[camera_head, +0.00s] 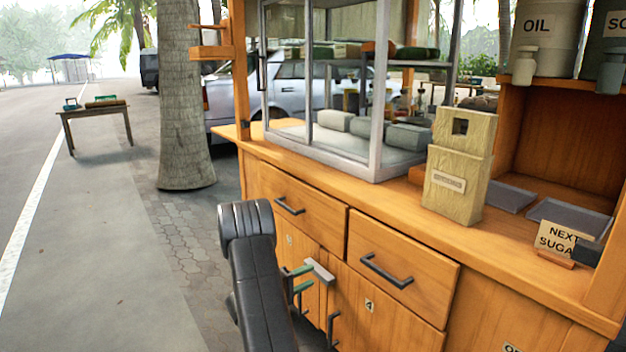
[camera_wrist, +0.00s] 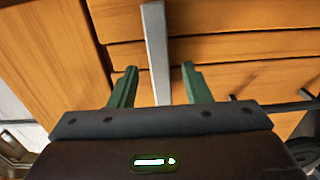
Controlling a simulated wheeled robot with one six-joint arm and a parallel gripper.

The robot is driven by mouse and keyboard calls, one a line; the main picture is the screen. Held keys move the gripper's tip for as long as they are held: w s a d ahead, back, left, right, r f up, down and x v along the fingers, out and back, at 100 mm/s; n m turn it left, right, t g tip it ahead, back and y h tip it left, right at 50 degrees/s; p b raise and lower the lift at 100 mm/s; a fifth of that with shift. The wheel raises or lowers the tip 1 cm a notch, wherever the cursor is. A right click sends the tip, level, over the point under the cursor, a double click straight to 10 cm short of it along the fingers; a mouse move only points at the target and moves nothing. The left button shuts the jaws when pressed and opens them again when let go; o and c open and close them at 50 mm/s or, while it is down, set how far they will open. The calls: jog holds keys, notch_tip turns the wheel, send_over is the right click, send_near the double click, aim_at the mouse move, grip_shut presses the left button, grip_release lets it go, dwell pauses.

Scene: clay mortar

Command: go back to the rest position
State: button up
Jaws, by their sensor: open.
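My gripper (camera_head: 302,278) is in front of the orange wooden cabinet (camera_head: 400,316), below its drawers and near its lower doors. In the wrist view my gripper (camera_wrist: 159,72) has its two green fingers apart. A light grey bar (camera_wrist: 155,35) shows between the fingers there, apart from both. A pale grey piece (camera_head: 321,271) beside the fingers in the head view may be the same bar; I cannot tell what it belongs to. I see nothing held. My dark arm reaches up from the bottom of the head view and hides part of the cabinet front.
Dark handles stick out from the left drawer (camera_head: 297,208), right drawer (camera_head: 402,268) and a lower door. A glass case (camera_head: 376,100), a wooden box (camera_head: 458,170) and a sign (camera_head: 560,240) stand on the counter. Paving left of the cabinet is open, beyond it a palm trunk (camera_head: 186,110).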

aim_at(315, 274)
jog(key=x, duration=0.3)
jog(key=shift+d+r, duration=0.1)
dwell(0.4)
